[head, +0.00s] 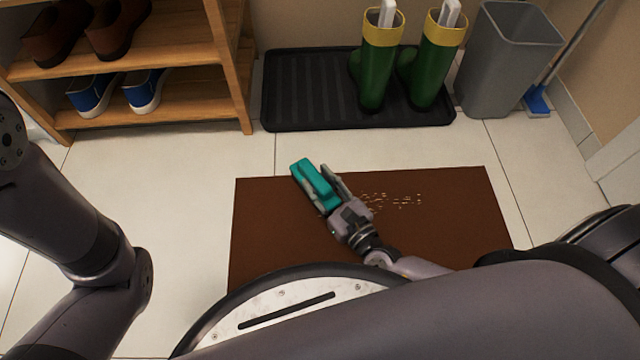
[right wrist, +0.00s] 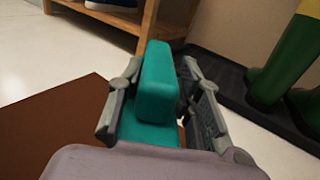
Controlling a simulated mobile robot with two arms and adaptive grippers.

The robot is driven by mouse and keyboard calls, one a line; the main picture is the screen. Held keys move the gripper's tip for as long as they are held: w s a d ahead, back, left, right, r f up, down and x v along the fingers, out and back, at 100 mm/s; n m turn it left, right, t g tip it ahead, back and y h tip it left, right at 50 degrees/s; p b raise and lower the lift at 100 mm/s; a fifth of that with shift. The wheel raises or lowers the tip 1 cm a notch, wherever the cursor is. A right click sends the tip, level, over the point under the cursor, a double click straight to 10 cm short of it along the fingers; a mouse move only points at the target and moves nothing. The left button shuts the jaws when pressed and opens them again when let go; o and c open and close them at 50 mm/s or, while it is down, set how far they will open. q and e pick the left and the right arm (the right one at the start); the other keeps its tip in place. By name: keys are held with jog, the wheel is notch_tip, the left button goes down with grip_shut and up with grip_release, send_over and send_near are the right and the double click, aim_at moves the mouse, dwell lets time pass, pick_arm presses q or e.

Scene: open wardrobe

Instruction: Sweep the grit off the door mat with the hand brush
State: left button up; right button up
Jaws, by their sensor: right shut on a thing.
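The brown door mat (head: 450,235) lies on the tiled floor in the head view. Pale grit (head: 405,201) is scattered on it right of my right gripper. My right gripper (head: 321,187) is shut on the teal hand brush (head: 313,180), over the mat's far left part. The brush's far end reaches the mat's far edge. In the right wrist view the brush (right wrist: 158,85) sits between both fingers; its bristles are hidden, so I cannot tell whether it touches the mat (right wrist: 50,125). My left arm shows at the left, but its gripper is out of view.
A black boot tray (head: 310,88) with green boots (head: 378,75) stands beyond the mat. A wooden shoe rack (head: 190,103) is at the back left, a grey bin (head: 505,60) at the back right. Bare tiles (head: 160,190) lie left of the mat.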

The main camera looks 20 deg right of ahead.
jog(key=shift+f+b, duration=2.3)
jog(key=shift+f, duration=0.45)
jog(key=shift+f, duration=1.05)
jog(key=shift+s+d+r, duration=0.1)
jog(key=shift+s+d, duration=0.15)
jog(key=shift+d, duration=0.65)
jog(key=shift+s+d+r, duration=0.1)
jog(key=shift+s+d, duration=0.15)
jog(key=shift+d, duration=0.6)
jog(key=shift+s+d+f, duration=0.1)
jog(key=shift+s+d, duration=0.25)
jog(key=shift+d, duration=0.85)
jog(key=shift+s+d+f, duration=0.1)
jog(key=shift+s+d, duration=0.25)
jog(key=shift+d, duration=0.8)
jog(key=shift+s+d+f, duration=0.1)
jog(key=shift+s+d, duration=0.25)
jog(key=shift+d, duration=0.85)
jog(key=shift+s+d+r, duration=0.1)
jog(key=shift+s+d, duration=0.7)
jog(key=shift+d, duration=2)
jog(key=shift+s+d+f, duration=0.1)
jog(key=shift+s+d, duration=0.7)
jog(key=shift+d, duration=2)
jog(key=shift+s+d+r, duration=0.1)
jog(key=shift+s+d, duration=0.7)
jog(key=shift+d, duration=2)
